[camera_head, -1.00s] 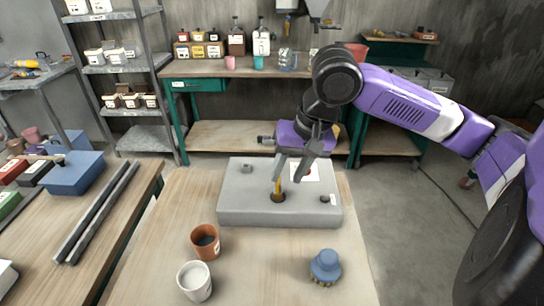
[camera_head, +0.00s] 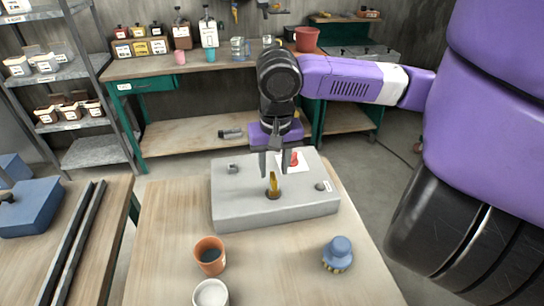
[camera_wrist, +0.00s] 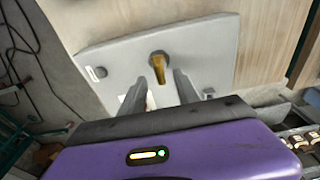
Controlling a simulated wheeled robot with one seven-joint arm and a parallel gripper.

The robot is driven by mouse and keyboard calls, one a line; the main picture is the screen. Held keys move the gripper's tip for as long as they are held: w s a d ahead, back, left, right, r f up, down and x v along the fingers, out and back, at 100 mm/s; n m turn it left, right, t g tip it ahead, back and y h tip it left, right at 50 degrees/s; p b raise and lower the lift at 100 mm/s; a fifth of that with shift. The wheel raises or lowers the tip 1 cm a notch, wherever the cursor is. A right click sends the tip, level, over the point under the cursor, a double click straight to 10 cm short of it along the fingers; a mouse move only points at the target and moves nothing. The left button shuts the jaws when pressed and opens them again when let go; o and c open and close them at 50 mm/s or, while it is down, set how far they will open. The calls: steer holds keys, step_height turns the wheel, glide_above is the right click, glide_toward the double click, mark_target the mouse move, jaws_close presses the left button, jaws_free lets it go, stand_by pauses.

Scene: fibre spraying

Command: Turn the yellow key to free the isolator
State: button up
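The yellow key (camera_head: 273,183) stands up from a dark round socket in the top of a grey box (camera_head: 240,204) on the wooden table. It also shows in the wrist view (camera_wrist: 158,68), in front of the gap between my fingertips. My gripper (camera_head: 274,172) is open and points down over the box, its fingers just behind the key. In the wrist view my gripper (camera_wrist: 160,80) has a clear gap between its fingers, and I see no grip on the key. A red part (camera_head: 294,158), perhaps the isolator, sits on a white plate behind the right finger, partly hidden.
A small grey fitting (camera_head: 233,168) and a dark knob (camera_head: 320,186) sit on the box top. A terracotta cup (camera_head: 210,256), a white cup (camera_head: 211,293) and a blue brush (camera_head: 338,253) stand in front. A workbench (camera_head: 215,68) is behind.

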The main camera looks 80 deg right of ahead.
mark_target(274, 176)
steer(key=shift+w+d+f, duration=0.1)
steer(key=shift+d+f, duration=0.1)
steer(key=shift+f, duration=1.75)
steer(key=shift+c, duration=0.2)
jaws_close()
